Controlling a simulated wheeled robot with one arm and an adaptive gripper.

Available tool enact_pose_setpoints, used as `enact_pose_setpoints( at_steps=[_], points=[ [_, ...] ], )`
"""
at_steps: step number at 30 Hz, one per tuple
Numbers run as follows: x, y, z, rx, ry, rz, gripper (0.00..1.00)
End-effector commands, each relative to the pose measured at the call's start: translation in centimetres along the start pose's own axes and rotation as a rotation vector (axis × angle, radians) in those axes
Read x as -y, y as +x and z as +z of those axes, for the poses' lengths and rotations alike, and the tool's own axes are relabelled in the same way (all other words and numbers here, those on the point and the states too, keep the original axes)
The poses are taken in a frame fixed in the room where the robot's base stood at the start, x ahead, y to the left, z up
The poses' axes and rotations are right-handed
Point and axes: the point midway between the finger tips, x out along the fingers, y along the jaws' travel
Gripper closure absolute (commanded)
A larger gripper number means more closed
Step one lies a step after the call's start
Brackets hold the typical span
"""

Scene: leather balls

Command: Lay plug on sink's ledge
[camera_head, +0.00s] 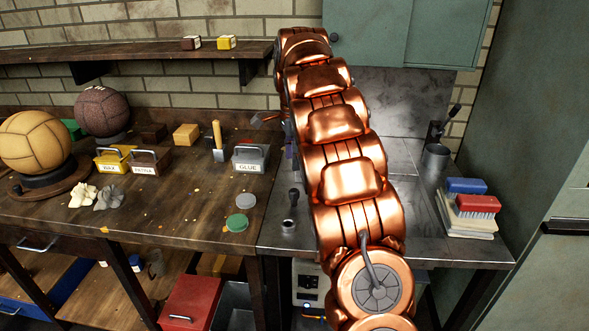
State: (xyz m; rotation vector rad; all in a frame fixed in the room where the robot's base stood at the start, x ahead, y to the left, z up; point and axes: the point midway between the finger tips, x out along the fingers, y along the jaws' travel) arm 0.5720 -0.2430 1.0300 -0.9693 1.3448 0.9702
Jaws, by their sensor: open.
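My copper arm rises through the middle of the view and bends down at its far end. Dark parts that look like my gripper (268,117) show at the arm's left side, above the back of the counter. Most of the gripper is hidden behind the arm; I see nothing held in it. The steel counter (415,222) spans the right side, with its middle covered by the arm. I cannot make out the sink's basin or ledge clearly. I cannot pick out the plug; it may be hidden behind my arm.
Blue and red brushes (476,205) lie on folded cloths. A small dark-knobbed fitting (290,212) stands left of my arm. The wooden bench (170,215) holds balls, a glue box (250,157) and round tins (237,223).

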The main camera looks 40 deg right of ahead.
Motion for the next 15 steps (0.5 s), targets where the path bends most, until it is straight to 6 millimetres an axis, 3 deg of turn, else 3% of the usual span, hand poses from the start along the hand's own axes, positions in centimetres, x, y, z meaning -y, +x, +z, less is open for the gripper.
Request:
enact_pose_setpoints(
  at_steps=[8, 11, 15],
  points=[
    [-0.2, -0.3, 0.2, 0.000, -0.011, 0.001, 0.46],
    [-1.3, -0.6, 0.9, -0.003, -0.056, 0.006, 0.46],
    [-4.1, -1.1, 2.7, -0.007, -0.185, 0.016, 0.46]
  ],
)
